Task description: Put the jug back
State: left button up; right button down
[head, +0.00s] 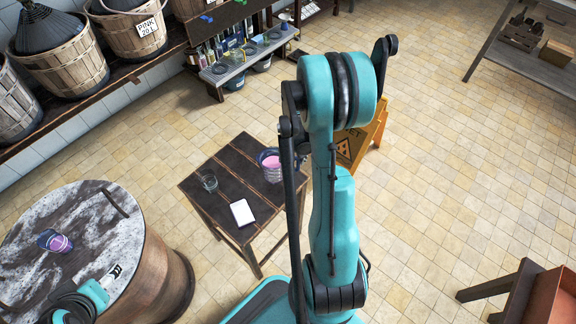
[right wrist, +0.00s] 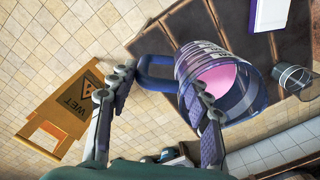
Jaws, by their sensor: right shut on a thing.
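The jug (head: 272,170) is clear with a bluish tint and has pink contents. In the head view it is at the far right part of the dark slatted table (head: 222,208), partly hidden by my right arm. In the right wrist view the jug (right wrist: 215,80) looks tilted, with its blue handle (right wrist: 155,72) between my right gripper's fingers (right wrist: 162,95). The right gripper is shut on it. I cannot tell whether the jug touches the table. My left gripper (head: 110,275) is over the round barrel table (head: 100,205), small and unclear.
A glass (head: 209,181) and a white flat object (head: 242,212) are on the dark table. A purple-filled vessel (head: 54,242) is on the barrel table. A yellow wet-floor sign (right wrist: 62,105) stands beside the dark table. Basketed demijohns (head: 60,70) line the back shelf. Floor at right is largely clear.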

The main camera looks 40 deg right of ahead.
jog(key=f, duration=0.1)
jog(key=w+f+b, duration=0.1)
jog(key=f, duration=0.1)
jog(key=w+f+b, duration=0.1)
jog(key=f, duration=0.1)
jog(key=shift+w+d+f, duration=0.1)
jog(key=shift+w+f, duration=0.05)
jog(key=c, duration=0.7)
grip_release()
jog(key=shift+f, duration=0.1)
